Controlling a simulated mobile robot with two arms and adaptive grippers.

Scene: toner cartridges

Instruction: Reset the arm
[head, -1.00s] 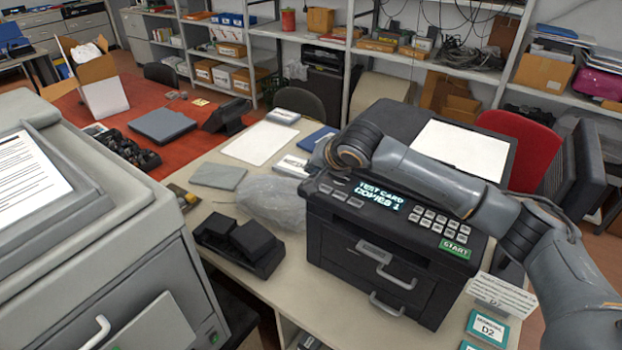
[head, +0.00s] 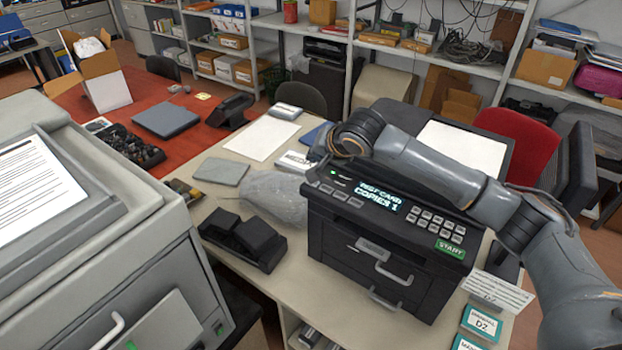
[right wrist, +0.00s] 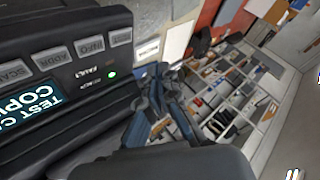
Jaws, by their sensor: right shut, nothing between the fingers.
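My right gripper (right wrist: 160,80) shows in the right wrist view beside the printer's button panel (right wrist: 75,55). Its fingers are shut with nothing between them. In the head view the gripper is mostly hidden at the end of the arm, near the printer's back left corner. I cannot tell whether it touches the printer. My left arm and gripper are not in view.
Black cartridges (head: 243,240) and a clear plastic bag (head: 275,198) lie left of the printer on the beige table (head: 300,285). A large grey copier (head: 150,235) stands at the left. A red chair (head: 515,145) and shelves (head: 460,65) are behind.

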